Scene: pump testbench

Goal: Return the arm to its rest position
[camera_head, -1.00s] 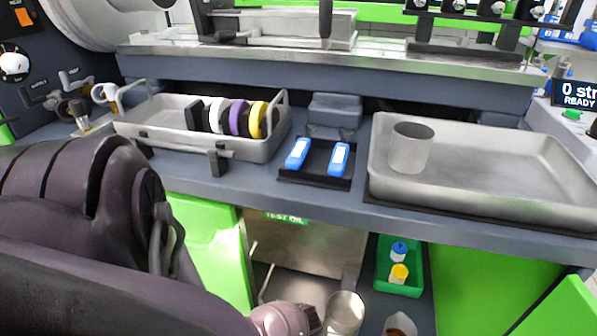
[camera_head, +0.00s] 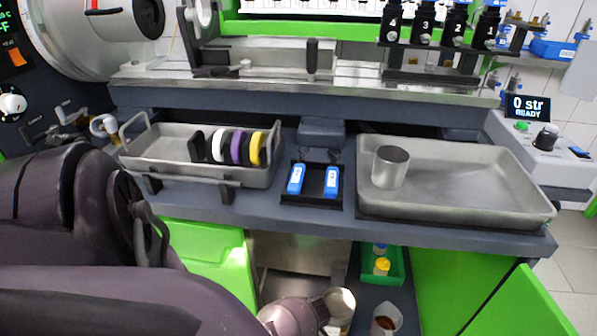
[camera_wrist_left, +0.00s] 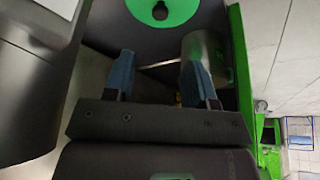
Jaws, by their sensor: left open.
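My left arm (camera_head: 80,225) comes in from the left, in front of the bench. Its light wrist end (camera_head: 293,316) shows at the bottom, at the open cabinet under the bench top. In the left wrist view my left gripper (camera_wrist_left: 158,72) is open, with two blue fingers apart and nothing seen between them but a thin rod behind. A metal cylinder (camera_wrist_left: 206,52) stands beyond the right finger; contact cannot be told. In the head view the fingers are not clearly visible. My right gripper is in neither view.
On the bench are a tray (camera_head: 150,165) with coloured discs, a black holder (camera_head: 312,198) with two blue items, and a large tray (camera_head: 470,205) with a metal cup (camera_head: 390,167). Below are a green bin (camera_head: 397,268), a beaker (camera_head: 386,318) and an open green door (camera_head: 520,305).

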